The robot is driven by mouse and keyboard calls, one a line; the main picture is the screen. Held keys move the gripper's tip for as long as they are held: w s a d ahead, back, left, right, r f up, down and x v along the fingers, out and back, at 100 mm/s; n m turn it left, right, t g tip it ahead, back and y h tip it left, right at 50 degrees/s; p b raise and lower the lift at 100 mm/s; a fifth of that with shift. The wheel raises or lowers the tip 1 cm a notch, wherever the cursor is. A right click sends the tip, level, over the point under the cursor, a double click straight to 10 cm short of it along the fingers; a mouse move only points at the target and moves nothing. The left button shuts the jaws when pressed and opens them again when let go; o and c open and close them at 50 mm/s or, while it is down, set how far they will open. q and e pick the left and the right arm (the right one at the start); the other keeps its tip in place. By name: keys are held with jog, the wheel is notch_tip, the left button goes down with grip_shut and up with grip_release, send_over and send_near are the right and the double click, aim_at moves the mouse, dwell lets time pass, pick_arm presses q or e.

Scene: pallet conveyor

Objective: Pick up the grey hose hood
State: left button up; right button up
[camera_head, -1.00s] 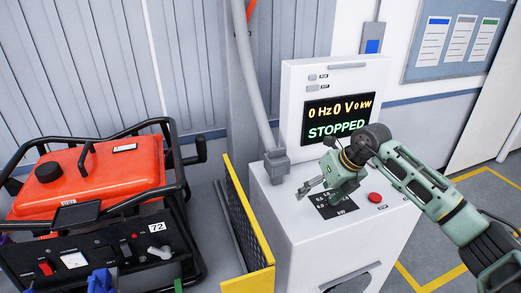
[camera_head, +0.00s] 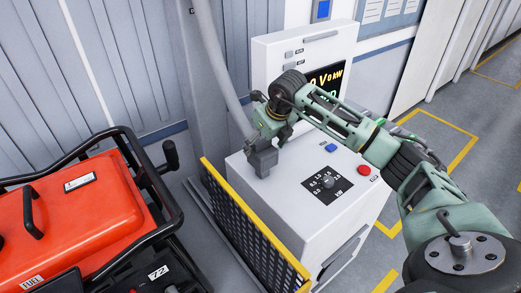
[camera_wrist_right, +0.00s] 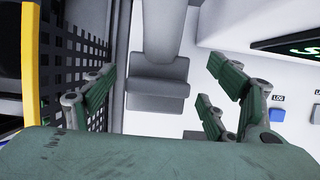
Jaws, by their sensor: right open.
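The grey hose hood (camera_head: 263,160) is a dark grey block at the lower end of a thick grey hose (camera_head: 216,70), on the left rear corner of the white cabinet's top. In the right wrist view the hood (camera_wrist_right: 157,85) sits between the spread green fingers, with visible gaps on both sides. My right gripper (camera_head: 262,124) is open and empty, close above and behind the hood, and partly hides the hose's lower end in the head view. My left gripper is not in view.
The white cabinet (camera_head: 290,215) has a dial, a red button (camera_head: 364,170) and a display partly hidden by my right arm. A yellow-edged mesh guard (camera_head: 245,225) stands left of it. The orange generator (camera_head: 75,220) is further left.

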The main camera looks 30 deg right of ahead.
aim_at(259, 150)
jog(key=p+x, duration=0.1)
jog(key=x, duration=0.3)
jog(key=shift+a+f+p, duration=0.1)
jog(key=shift+a+p, duration=0.05)
jog(key=shift+p, duration=0.25)
jog(key=shift+f, duration=0.15)
jog(key=c, duration=1.5)
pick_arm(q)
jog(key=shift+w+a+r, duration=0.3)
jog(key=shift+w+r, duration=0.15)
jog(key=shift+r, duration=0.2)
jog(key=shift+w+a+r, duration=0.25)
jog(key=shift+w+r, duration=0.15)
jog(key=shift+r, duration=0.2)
